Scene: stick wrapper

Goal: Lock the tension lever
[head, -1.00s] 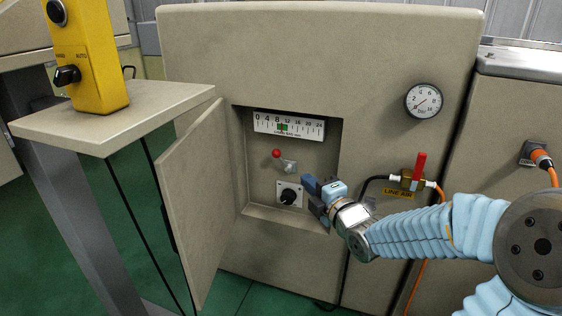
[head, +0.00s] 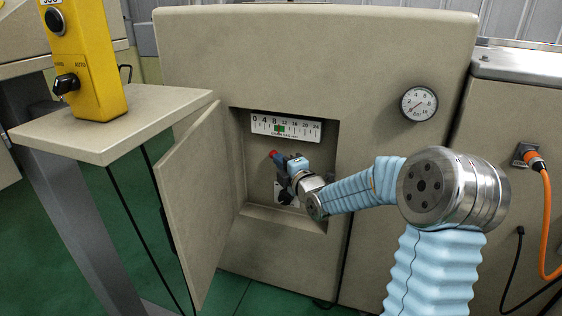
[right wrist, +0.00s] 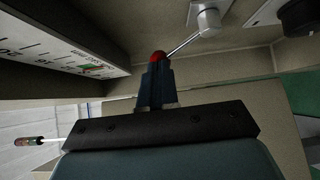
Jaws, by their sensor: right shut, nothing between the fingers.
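The tension lever has a red ball knob (head: 271,154) and sits in the recess of the beige cabinet. In the right wrist view its red knob (right wrist: 159,55), thin metal rod (right wrist: 184,43) and silver pivot (right wrist: 208,19) show. My right gripper (head: 281,162) is inside the recess, shut and empty. In the right wrist view its closed fingertips (right wrist: 157,68) are right at the knob, touching or nearly so; the knob is not between them. In the head view the gripper hides the rod and pivot. My left gripper is out of view.
A scale with a green marker (head: 280,128) sits above the lever; a dial (head: 284,196), partly hidden, is below. The open door (head: 190,205) stands left of the recess. A pressure gauge (head: 418,103) is at right. A yellow switch box (head: 85,60) stands on the left ledge.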

